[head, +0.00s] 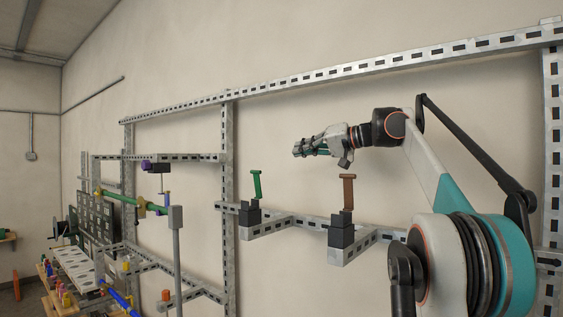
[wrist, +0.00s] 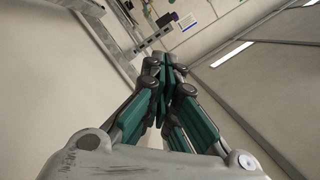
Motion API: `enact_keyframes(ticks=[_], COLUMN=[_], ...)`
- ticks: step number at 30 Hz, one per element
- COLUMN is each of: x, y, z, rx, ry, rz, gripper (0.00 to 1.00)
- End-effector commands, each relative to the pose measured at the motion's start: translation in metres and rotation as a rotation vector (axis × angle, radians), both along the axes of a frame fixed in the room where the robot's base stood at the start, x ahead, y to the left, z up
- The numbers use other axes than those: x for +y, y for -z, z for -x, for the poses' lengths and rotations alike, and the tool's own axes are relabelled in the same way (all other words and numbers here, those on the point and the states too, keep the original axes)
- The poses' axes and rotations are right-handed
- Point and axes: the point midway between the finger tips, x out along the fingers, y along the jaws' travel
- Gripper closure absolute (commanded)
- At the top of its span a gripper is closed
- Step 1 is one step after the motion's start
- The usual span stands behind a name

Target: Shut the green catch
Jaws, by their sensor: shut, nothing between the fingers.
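The green catch (head: 257,186) stands upright in the head view, a thin lever with a short bar at its top. It rises from a black block (head: 250,214) on a grey slotted bracket (head: 262,231). My gripper (head: 299,149) is shut and empty, up and to the right of the catch and apart from it in the picture. It points left. In the wrist view my gripper's teal fingers (wrist: 166,68) come together at the tips. I cannot make out the green catch for sure in the wrist view.
A brown lever (head: 348,192) stands upright on another black block (head: 342,230) to the right. A slotted metal rail (head: 340,75) runs above, and an upright post (head: 228,150) stands left of the catch. Pipes and clamps (head: 130,201) crowd the left.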

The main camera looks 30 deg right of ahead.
Motion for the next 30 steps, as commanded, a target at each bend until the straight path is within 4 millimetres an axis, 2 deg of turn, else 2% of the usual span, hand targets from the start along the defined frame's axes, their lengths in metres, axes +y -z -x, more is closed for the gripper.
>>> enact_keyframes(ticks=[4, 8, 19, 30], x=[0.003, 0.013, 0.05, 0.072], y=[0.0, 0.003, 0.014, 0.039], z=[-0.005, -0.021, -0.084, -0.075], rx=[-0.007, -0.005, -0.005, -0.005], ry=[-0.009, -0.009, -0.009, -0.006], rz=[0.004, 0.004, 0.004, 0.004], gripper=[1.0, 1.0, 1.0, 1.0])
